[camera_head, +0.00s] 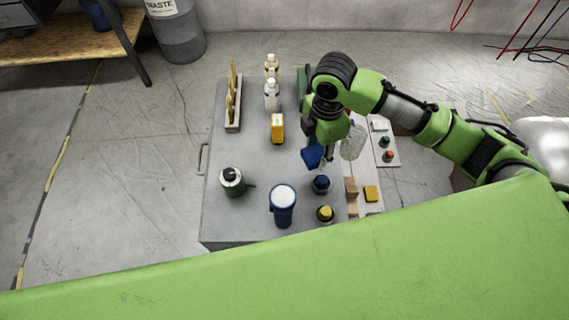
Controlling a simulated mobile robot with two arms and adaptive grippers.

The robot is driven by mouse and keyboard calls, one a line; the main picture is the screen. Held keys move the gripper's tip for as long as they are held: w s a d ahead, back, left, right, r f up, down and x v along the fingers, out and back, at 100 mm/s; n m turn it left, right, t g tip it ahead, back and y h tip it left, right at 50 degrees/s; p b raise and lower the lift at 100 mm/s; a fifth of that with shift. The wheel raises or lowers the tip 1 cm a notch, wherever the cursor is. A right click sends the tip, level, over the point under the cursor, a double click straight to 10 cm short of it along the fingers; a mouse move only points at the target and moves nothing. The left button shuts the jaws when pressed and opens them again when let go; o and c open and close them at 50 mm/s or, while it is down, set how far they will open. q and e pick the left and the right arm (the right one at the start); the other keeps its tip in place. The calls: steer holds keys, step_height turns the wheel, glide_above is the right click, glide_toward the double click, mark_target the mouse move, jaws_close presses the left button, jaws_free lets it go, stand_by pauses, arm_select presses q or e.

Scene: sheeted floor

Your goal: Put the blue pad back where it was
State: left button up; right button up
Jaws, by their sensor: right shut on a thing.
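My right arm reaches in from the right over the grey table (230,225). The pad is held above the table top and tilted. The fingers are small in this view and partly hidden by the wrist. My left gripper does not show.
A blue tub with a white lid (283,196), a dark green mug (232,182), a blue-topped pot (321,184) and a yellow-topped pot (325,213) stand nearby. A yellow container (278,128) and a wooden rack (233,115) are farther back. The table's middle left is clear.

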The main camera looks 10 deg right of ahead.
steer(key=w+a+f, duration=0.2)
steer(key=a, duration=0.2)
glide_above(284, 171)
steer(key=f, duration=0.5)
steer(key=shift+d+p, duration=0.2)
steer(key=shift+p, duration=0.2)
steer(key=shift+a+f, duration=0.15)
steer(key=shift+f, duration=1.65)
steer(key=shift+f, duration=0.15)
steer(key=o, duration=1)
step_height(284, 171, up, 12)
steer(key=shift+r, duration=0.2)
